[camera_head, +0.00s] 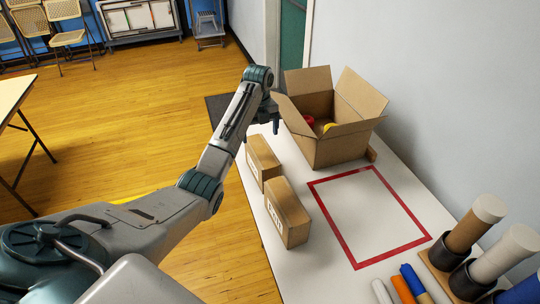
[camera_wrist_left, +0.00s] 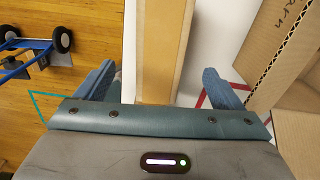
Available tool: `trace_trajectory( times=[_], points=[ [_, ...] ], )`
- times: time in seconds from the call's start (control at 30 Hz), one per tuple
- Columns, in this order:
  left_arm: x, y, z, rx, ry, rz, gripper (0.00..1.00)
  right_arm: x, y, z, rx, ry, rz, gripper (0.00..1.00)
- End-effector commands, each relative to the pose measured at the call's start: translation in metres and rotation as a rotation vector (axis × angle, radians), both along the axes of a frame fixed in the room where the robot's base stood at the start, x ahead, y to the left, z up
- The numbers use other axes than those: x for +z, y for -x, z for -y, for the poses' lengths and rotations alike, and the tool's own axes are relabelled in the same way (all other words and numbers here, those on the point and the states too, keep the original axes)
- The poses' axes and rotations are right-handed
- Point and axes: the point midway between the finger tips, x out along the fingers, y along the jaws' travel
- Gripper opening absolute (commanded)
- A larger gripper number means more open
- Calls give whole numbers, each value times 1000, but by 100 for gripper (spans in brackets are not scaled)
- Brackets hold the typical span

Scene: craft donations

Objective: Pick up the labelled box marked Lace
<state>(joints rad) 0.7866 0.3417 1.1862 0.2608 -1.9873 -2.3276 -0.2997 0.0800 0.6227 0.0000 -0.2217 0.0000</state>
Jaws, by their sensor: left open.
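Two small brown cardboard boxes stand along the left edge of the white table: a farther box (camera_head: 264,158) and a nearer box (camera_head: 289,212). Both have white labels on their left sides, but I cannot read which says Lace. My left gripper (camera_head: 275,124) is open and empty, just beyond the farther box and beside a large open carton. In the left wrist view, a brown box (camera_wrist_left: 166,45) lies in line with the gap between the spread fingers (camera_wrist_left: 158,85), with visible space on both sides. No label shows on it there. My right gripper is not in view.
The open carton (camera_head: 337,146) holds red and yellow items; its wall with handwriting (camera_wrist_left: 284,45) is close to the right finger. A red taped rectangle (camera_head: 320,213) on the table is empty. Rolls in dark holders (camera_head: 467,283) and coloured tubes (camera_head: 404,290) occupy the near end.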

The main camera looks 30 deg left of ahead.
Motion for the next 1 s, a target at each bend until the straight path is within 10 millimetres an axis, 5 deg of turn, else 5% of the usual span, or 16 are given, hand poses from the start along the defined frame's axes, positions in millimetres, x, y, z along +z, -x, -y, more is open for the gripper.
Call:
trace_trajectory(
  times=[0.73,1.0],
  points=[
    [-93,0,7,-5,2,-5,89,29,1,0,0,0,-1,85],
    [-105,0,6,-5,0,-1,89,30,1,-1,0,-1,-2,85]
  ],
)
